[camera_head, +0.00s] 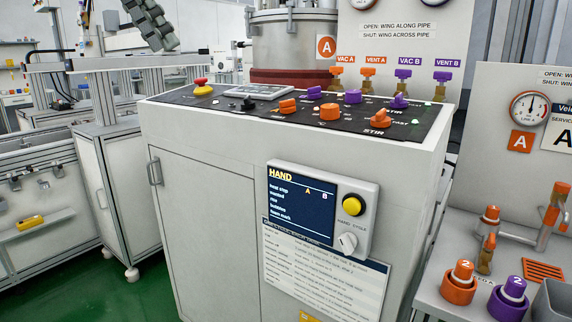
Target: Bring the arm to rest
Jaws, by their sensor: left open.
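My left gripper (160,38) shows at the top left as dark grey jointed fingers pointing down. It is open, with nothing seen between its fingers. It appears raised above the level of the white cabinet's control top, clear of the knobs. The rest of my left arm is cut off by the top edge. My right gripper is not in view.
A white cabinet (205,210) fills the middle. Its black panel (230,106) carries orange and purple knobs and a red-yellow button (202,87). A HAND display box (302,205) sticks out in front. A steel vessel (293,30) stands behind; orange and purple fittings (459,283) stand right.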

